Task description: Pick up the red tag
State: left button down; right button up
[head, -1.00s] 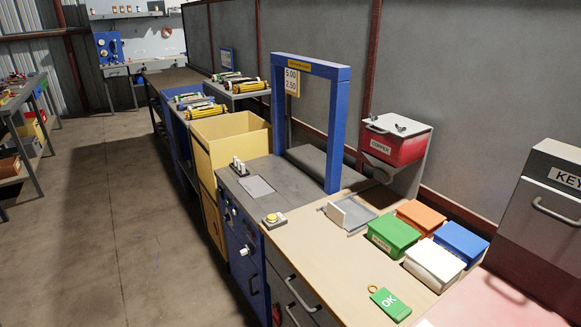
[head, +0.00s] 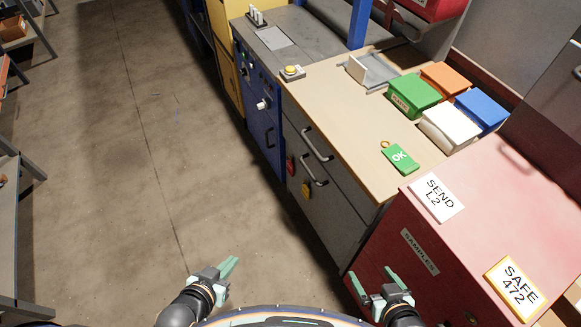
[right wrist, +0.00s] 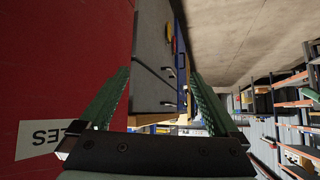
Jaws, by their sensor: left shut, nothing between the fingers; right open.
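A small red tag (head: 290,166) hangs on the front of the grey drawer cabinet, beside the blue cabinet; it is small and its detail cannot be made out. A yellow tag (head: 306,190) hangs just below and right of it. My left gripper (head: 232,267) is shut and empty, over the floor at the bottom of the head view. My right gripper (head: 373,282) is open and empty in front of the red samples cabinet, well short of the tag. In the right wrist view, the right gripper (right wrist: 158,74) has nothing between its fingers.
The red samples cabinet (head: 383,232) stands close to my right gripper. The wooden worktop (head: 350,125) carries a green OK tag (head: 400,158) and several colored boxes. Drawer handles (head: 318,150) stick out from the grey front. The floor (head: 130,180) at left is clear.

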aim_at(289, 165)
jog(key=i+j+z, duration=0.1)
jog(key=j, duration=0.25)
jog(key=i+j+z, duration=0.1)
jog(key=i+j, duration=0.2)
jog(key=i+j+z, duration=0.1)
jog(key=j, duration=0.3)
jog(key=i+j, duration=0.2)
jog(key=j, duration=0.15)
jog(key=i+j+z, duration=0.15)
jog(key=j, duration=0.25)
jog(key=i+j+z, duration=0.1)
jog(key=j, duration=0.25)
jog(key=i+j+z, duration=0.1)
jog(key=j, duration=0.3)
jog(key=i, duration=0.05)
